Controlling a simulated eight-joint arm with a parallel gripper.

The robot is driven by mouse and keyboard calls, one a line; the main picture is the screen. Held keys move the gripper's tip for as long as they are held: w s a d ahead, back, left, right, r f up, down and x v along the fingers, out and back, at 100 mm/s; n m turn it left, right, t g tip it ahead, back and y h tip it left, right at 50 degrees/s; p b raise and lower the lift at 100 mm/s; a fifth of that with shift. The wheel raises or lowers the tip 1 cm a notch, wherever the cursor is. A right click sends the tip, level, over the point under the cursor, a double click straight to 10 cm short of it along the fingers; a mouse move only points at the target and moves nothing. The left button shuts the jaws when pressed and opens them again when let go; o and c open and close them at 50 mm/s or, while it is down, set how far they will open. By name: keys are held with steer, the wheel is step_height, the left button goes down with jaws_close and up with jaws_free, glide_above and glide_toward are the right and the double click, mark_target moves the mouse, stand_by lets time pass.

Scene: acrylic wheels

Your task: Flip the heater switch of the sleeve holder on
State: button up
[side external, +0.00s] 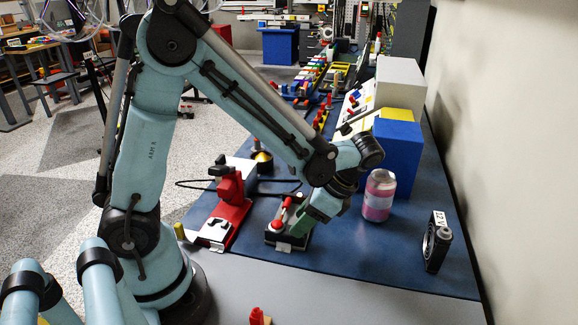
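In the side external view my arm reaches over a blue mat, and my gripper (304,222) points down at its end, with a green part on it. Below and just left of it is a small dark box with red knobs (277,226) and a pale tab at its front. My gripper is very close to this box; I cannot tell whether they touch. My fingertips are too small and partly hidden to show whether they are open. Left of the box stands a red clamp-like device (231,202) on a red and silver base. No label shows which one is the sleeve holder or its heater switch.
A black device marked 12 V (436,243) stands at the mat's right. A dark cable runs behind the red device. The blue mat (345,255) is bare at front right.

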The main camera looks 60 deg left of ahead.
steer(key=v, duration=1.2)
stand_by(0.5)
steer(key=s+a+n+t+h, duration=0.1)
steer(key=n+t, duration=0.2)
steer(key=s+a+f+n+t+h, duration=0.1)
steer(key=s+n+t, duration=0.1)
steer(key=n+t, duration=0.1)
steer(key=s+a+n+t+h, duration=0.1)
steer(key=n+t+h, duration=0.1)
steer(key=t, duration=0.3)
steer(key=shift+s+a+f+n, duration=0.15)
steer(key=shift+a+f+n, duration=0.1)
steer(key=shift+a+n, duration=0.2)
